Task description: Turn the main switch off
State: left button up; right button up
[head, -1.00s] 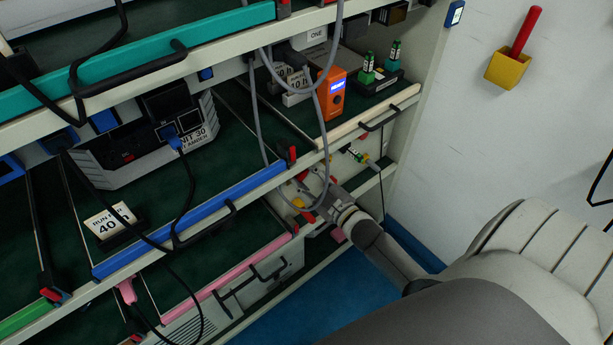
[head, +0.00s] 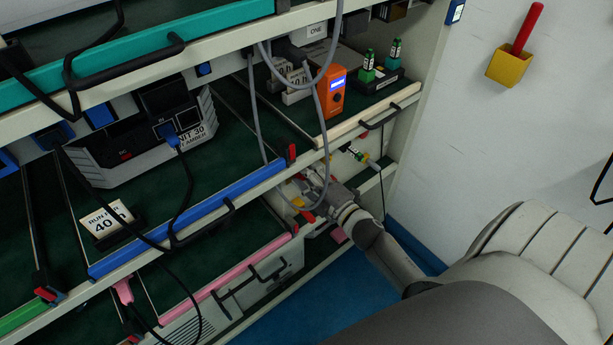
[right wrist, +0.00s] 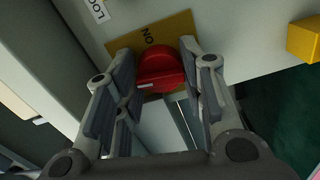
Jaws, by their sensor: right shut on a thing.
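The main switch is a red rotary knob (right wrist: 160,66) on a yellow plate (right wrist: 128,40) marked ON, seen in the right wrist view. My right gripper (right wrist: 160,82) is shut on the red knob, with one finger on each side of it. The knob's lower part is partly hidden between the fingers. In the head view my right gripper (head: 318,198) reaches into the lower right of the rack, and the switch there is mostly hidden by the gripper and a hanging grey cable. My left gripper is not in view.
A yellow block (right wrist: 303,40) sits right of the switch, and a LOCK-type label (right wrist: 98,10) is partly cut off. In the head view a grey cable (head: 258,120) hangs before the gripper. An orange device (head: 335,93) stands on the shelf above. Blue floor lies below.

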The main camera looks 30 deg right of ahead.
jog(key=shift+n, duration=0.9)
jog(key=o, duration=1)
jog(key=s, duration=0.8)
jog(key=s+d, duration=0.1)
jog(key=s, duration=0.3)
